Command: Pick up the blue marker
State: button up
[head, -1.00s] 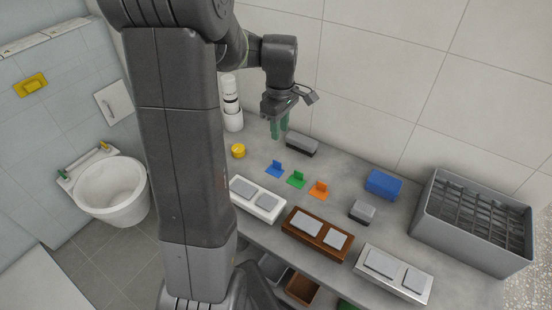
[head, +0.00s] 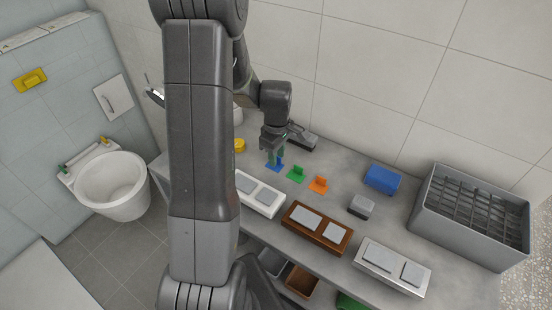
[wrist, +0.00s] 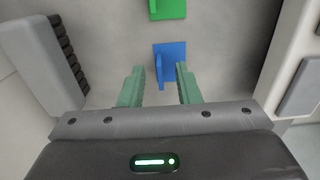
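The blue marker (head: 272,167) is a small L-shaped piece with a flat base and an upright tab, on the grey counter. My gripper (head: 276,157) is right above and beside it in the head view and partly covers it. In the wrist view the blue marker (wrist: 171,64) lies just beyond the tips of my two green fingers (wrist: 160,72), roughly between them and a little to the right. I cannot tell whether a finger touches the marker.
A green marker (head: 297,174) and an orange marker (head: 318,184) stand to the right. A white plate (head: 258,205) with grey pads lies in front, a brown one (head: 316,232) beside it. A dark brush-like block (head: 303,139) is behind. A blue box (head: 383,180) and grey crate (head: 470,220) stand right.

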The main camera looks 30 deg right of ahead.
jog(key=shift+c, duration=0.2)
grip_shut()
jog(key=shift+r, duration=0.1)
